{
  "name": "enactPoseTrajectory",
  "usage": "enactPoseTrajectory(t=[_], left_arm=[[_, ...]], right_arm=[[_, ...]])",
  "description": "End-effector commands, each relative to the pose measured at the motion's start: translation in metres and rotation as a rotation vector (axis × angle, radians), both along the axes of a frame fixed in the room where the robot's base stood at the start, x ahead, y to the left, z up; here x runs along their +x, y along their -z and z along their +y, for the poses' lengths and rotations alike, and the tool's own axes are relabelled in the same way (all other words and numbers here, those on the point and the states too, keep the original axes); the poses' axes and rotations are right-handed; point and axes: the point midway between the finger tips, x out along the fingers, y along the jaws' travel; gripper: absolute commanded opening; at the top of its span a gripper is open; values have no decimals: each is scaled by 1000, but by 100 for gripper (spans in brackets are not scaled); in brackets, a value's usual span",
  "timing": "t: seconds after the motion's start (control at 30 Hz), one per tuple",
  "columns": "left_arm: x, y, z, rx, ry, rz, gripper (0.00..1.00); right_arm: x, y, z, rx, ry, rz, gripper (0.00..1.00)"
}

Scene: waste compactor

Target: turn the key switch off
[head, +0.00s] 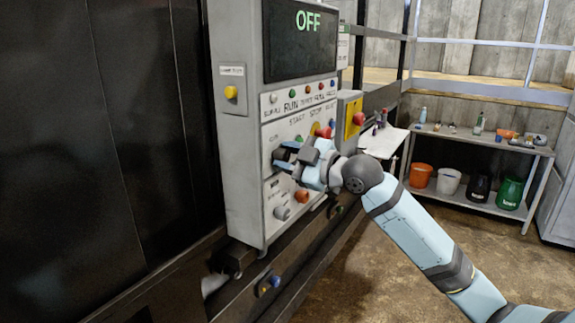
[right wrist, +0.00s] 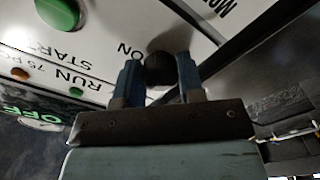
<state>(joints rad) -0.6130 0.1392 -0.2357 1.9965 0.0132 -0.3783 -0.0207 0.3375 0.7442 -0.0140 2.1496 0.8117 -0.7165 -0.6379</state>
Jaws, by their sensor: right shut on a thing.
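My right gripper (head: 284,156) reaches the front of the grey control panel (head: 234,150) from the right. In the right wrist view, the two blue fingers of the gripper (right wrist: 158,84) are shut on a dark, rounded part of the key switch (right wrist: 160,67), one finger on each side. The word ON is printed on the panel beside the switch. In the head view the gripper hides the switch. The panel's display (head: 307,22) reads OFF in green letters. My left gripper is not in view.
A green button (right wrist: 58,12) sits near the switch. A yellow box with a red button (head: 358,118) juts out right of the panel. A grey knob (head: 281,213) and an orange-red knob (head: 301,195) lie below the gripper. A shelf with buckets (head: 448,181) stands behind.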

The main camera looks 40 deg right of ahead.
Motion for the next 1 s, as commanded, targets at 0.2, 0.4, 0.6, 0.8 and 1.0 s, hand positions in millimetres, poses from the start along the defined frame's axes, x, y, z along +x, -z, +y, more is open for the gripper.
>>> enactPoseTrajectory(t=[0.2, 0.4, 0.6, 0.8, 1.0], left_arm=[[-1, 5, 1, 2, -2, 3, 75], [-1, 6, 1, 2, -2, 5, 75], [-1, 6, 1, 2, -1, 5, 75], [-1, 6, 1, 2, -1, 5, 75], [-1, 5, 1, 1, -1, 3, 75]], right_arm=[[0, 0, 0, -138, 0, -56, 12], [0, 0, 0, -213, -1, -87, 12], [0, 0, 0, -248, -1, -102, 12], [0, 0, 0, -255, -1, -106, 12], [0, -1, 0, -255, -1, -106, 12]])
